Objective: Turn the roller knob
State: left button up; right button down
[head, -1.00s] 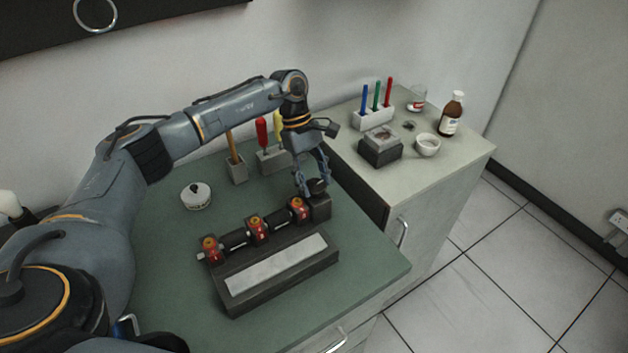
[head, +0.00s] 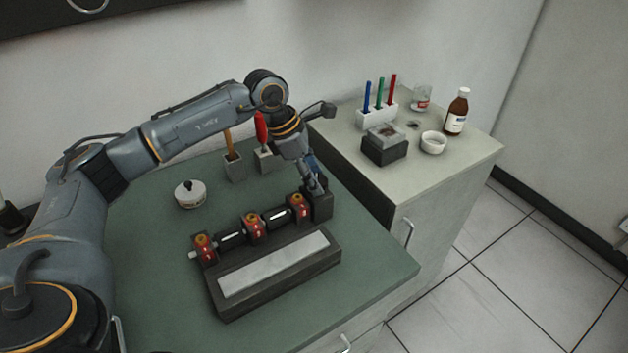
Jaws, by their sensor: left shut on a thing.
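The roller device is a dark block (head: 228,291) with a light strip on its sloped front, on the green tabletop. A black roller shaft with several red-and-orange pieces (head: 253,226) runs along its back. A raised dark end block (head: 319,205) stands at the shaft's right end. My left gripper (head: 315,187) reaches down at this end block, shut on the roller knob. The knob is hidden behind the fingers in this view. My right gripper is out of view.
A round white tin (head: 190,194) stands behind the device. Tool holders (head: 235,170) stand at the back.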

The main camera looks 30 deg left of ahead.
pick_arm(q)
jog(key=n+t+y+b, duration=0.1)
jog(key=n+b, duration=0.1)
jog(key=n, duration=0.2)
jog(key=shift+s+f, duration=0.1)
jog(key=shift+f, duration=0.05)
jog(key=shift+d+n+t+y+b, duration=0.1)
jog(key=shift+n+t+y+b, duration=0.25)
jog(key=shift+n+b, duration=0.65)
jog(key=shift+n, duration=0.4)
jog(key=o, duration=1.2)
jog(key=shift+c, duration=0.2)
jog(key=shift+r, duration=0.2)
jog(key=v, duration=1.2)
